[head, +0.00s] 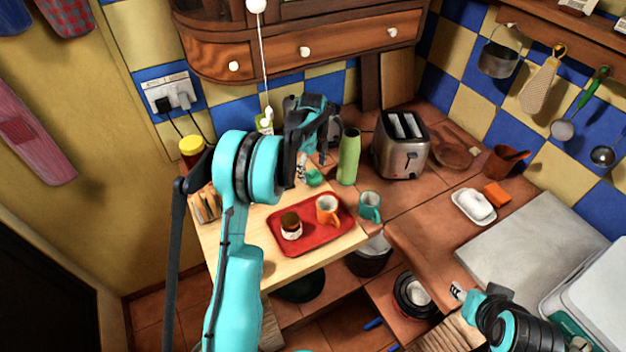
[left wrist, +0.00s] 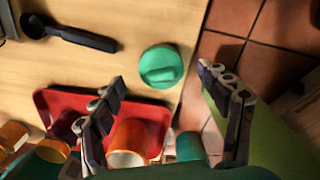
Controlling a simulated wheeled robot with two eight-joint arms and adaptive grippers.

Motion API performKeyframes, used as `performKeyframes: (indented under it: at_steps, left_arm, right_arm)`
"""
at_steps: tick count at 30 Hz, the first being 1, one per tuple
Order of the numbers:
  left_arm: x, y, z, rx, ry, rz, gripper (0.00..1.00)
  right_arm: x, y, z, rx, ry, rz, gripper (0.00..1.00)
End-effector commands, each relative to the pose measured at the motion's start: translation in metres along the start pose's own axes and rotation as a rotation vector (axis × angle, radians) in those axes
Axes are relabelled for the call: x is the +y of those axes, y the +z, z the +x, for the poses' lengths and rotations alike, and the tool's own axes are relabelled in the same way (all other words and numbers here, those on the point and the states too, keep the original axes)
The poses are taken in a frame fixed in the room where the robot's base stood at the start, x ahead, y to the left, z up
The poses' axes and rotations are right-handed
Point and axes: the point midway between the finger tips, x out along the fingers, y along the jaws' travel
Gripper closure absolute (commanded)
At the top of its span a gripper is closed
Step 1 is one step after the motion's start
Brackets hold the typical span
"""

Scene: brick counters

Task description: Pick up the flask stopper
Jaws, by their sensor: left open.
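The flask stopper is a round green cap with a raised grip (left wrist: 161,67). It lies on the light wooden board near its edge, and in the head view it shows as a small green piece (head: 314,178) just below my left gripper. The tall green flask (head: 349,157) stands upright to its right. My left gripper (head: 318,160) is open and empty above the stopper; in the left wrist view the stopper appears between and beyond its two fingers. My right gripper (head: 458,291) is at the lower right, away from the stopper, and its jaw opening is unclear.
A red tray (head: 275,240) on the wooden board (head: 237,258) holds an orange mug (head: 327,209) and a small jar (head: 291,226). A teal mug (head: 369,206) stands just right of the tray. A toaster (head: 401,145) is behind. A black spoon (left wrist: 72,34) lies on the board.

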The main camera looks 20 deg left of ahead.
Motion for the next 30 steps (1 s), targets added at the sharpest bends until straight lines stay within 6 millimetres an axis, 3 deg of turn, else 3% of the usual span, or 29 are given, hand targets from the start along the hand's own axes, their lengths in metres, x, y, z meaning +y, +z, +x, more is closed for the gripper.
performKeyframes:
  at_steps: [4,12,18,30]
  left_arm:
    - [-0.001,-0.001,0.026,0.0,-0.002,0.0,0.24]
    - [-0.001,-0.001,0.029,0.0,-0.003,0.0,0.24]
    - [-0.001,-0.001,0.029,0.0,-0.002,0.0,0.73]
    - [-0.001,-0.001,0.025,0.0,-0.002,0.0,0.74]
  right_arm:
    - [0.0,0.006,0.009,0.0,0.0,0.0,0.6]
    - [0.0,0.006,0.008,0.0,0.0,0.0,0.6]
    - [0.0,0.006,0.008,0.0,0.0,0.0,0.6]
    - [0.0,0.005,0.007,0.0,0.0,0.0,0.6]
